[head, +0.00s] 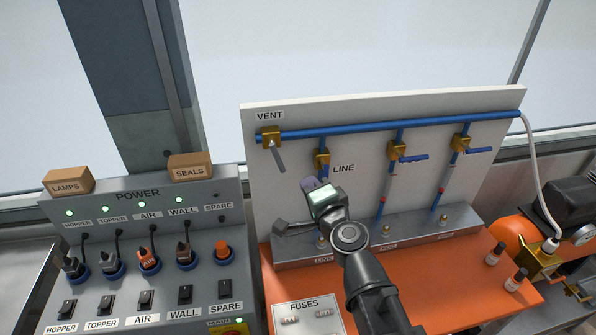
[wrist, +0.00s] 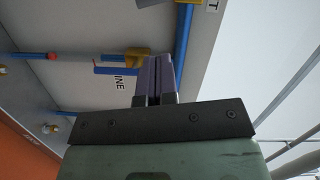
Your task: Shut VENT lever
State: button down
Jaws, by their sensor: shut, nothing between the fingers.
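The VENT valve (head: 271,135) is a brass block at the left end of the blue header pipe, under the VENT label. Its grey VENT lever (head: 278,158) hangs below it, slanting down to the right, crosswise to the pipe. My gripper (head: 314,184) is below and right of the lever, apart from it, in front of the board near the LINE valve (head: 322,160). In the wrist view my gripper's purple fingers (wrist: 158,76) are together and empty, overlapping the LINE valve (wrist: 137,55). A brass piece shows at the top edge there; I cannot tell whether the lever shows.
The blue header pipe (head: 390,130) runs along the board's top. Two more brass valves with blue handles stand to the right. The POWER panel (head: 150,250) with plugs and switches is at left. The SEALS box (head: 190,167) sits on it. Space left of the lever is clear.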

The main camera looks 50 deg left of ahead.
jog(key=v, duration=0.4)
jog(key=shift+d, duration=0.2)
